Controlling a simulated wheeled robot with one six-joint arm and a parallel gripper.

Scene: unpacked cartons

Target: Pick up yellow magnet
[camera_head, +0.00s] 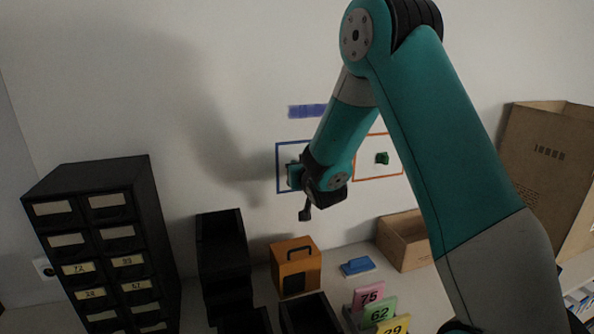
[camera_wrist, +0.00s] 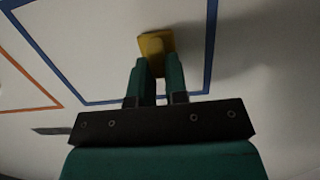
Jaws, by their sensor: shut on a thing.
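The yellow magnet (camera_wrist: 156,43) shows in the wrist view at the tips of my gripper (camera_wrist: 160,70). The two green fingers are closed on it. It lies inside the blue square outline (camera_wrist: 210,50) on the white wall, and I cannot tell whether it touches the wall. In the head view my gripper (camera_head: 294,176) is at the blue outline (camera_head: 278,150), and the magnet is hidden there by the gripper and arm.
An orange outline (camera_head: 402,160) on the wall holds a dark green piece (camera_head: 382,158). Below stand a black drawer cabinet (camera_head: 95,240), black bins (camera_head: 222,250), an orange box (camera_head: 296,267), a blue object (camera_head: 357,266), numbered cards (camera_head: 378,312) and cardboard boxes (camera_head: 405,240).

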